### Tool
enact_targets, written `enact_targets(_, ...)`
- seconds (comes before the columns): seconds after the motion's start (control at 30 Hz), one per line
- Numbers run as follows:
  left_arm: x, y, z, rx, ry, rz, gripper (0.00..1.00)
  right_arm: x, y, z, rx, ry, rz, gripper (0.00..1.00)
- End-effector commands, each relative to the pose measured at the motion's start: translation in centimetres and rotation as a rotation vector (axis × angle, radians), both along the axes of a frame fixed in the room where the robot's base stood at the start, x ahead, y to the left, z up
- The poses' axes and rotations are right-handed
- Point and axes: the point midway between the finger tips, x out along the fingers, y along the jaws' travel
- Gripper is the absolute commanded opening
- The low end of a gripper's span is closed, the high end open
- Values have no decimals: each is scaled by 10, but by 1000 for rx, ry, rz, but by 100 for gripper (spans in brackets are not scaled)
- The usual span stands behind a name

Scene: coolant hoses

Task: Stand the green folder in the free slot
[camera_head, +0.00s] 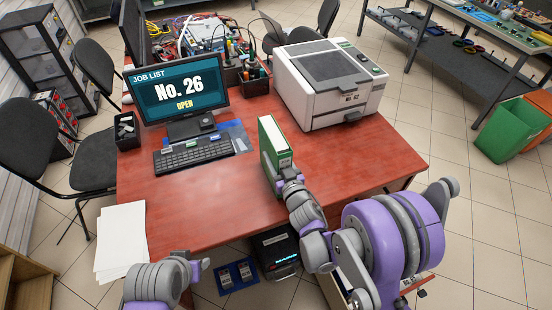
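The green folder (273,138) stands upright on the red desk (350,160), with a white label on its green spine side. My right gripper (277,176) is at the near lower end of the folder, with grey finger parts against or very close to it. The gripper covers the folder's lower part, so I cannot tell whether it is shut on it. My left gripper (200,268) is low at the desk's front left, away from the folder; its finger opening is too small to tell. I cannot make out a free slot in this view.
A printer (330,85) stands right of the folder. A monitor (180,90), a keyboard (194,153) and pen holders (254,80) are at the back left. White papers (121,240) are at the left. A dark device (276,250) is under the front edge. The desk's front middle is clear.

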Motion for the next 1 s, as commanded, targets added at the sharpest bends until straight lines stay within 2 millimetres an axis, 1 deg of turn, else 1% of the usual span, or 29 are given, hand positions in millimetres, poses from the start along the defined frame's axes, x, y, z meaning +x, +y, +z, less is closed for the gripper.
enact_targets(0.03,0,0,-1,0,0,0,50,0,0,-5,0,-1,1,0)
enact_targets(0.1,0,0,-1,0,0,0,50,0,0,-7,0,-1,1,0)
enact_targets(0.33,0,0,-1,0,0,0,50,0,0,-6,0,-1,1,0)
enact_targets(0.47,-1,0,-5,0,3,0,50,-1,0,-10,0,0,1,0)
enact_targets(0.5,-1,0,-5,0,3,0,50,-1,0,-11,0,0,0,60)
enact_targets(0.63,-1,0,-4,0,2,0,50,0,0,-10,0,0,0,83)
enact_targets(0.67,-1,0,-4,0,2,0,50,0,0,-9,0,0,0,86)
enact_targets(0.9,-1,0,-4,0,2,0,50,0,0,-9,0,0,0,86)
enact_targets(1.0,0,0,0,0,0,0,50,0,0,-6,0,-1,0,86)
